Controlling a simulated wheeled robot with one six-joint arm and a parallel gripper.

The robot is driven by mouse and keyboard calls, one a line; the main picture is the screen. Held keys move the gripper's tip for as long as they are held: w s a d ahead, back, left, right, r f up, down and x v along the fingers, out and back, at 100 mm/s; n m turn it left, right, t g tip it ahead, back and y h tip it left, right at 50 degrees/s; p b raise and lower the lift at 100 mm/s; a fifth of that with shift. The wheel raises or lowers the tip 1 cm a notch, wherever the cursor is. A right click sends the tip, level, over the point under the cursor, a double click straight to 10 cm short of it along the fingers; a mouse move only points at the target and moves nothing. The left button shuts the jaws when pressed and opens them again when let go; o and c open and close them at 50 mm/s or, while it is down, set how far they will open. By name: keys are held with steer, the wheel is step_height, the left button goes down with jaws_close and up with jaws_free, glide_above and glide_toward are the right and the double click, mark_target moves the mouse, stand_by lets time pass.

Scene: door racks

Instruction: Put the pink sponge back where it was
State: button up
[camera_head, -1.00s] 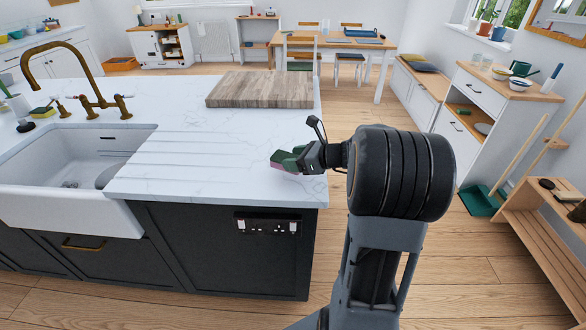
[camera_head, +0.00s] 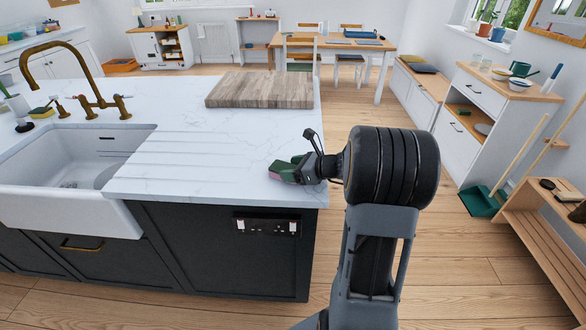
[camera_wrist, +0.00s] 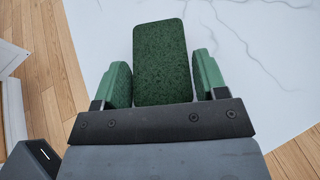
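The pink sponge (camera_head: 280,174) has a dark green face and is at the front right corner of the white worktop. My gripper (camera_head: 292,168) comes in from the right, with one green finger pad along each side of the sponge. In the wrist view the sponge's green face (camera_wrist: 160,62) fills the space between the pads of my gripper (camera_wrist: 161,75).
A wooden board (camera_head: 262,90) lies at the back of the worktop. The white sink (camera_head: 70,170), brass tap (camera_head: 75,75) and a yellow-green sponge (camera_head: 42,111) are at left. The worktop's right edge is close to my gripper. Wooden floor lies beyond it.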

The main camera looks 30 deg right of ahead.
steer(key=o, duration=0.3)
steer(key=shift+r, duration=0.1)
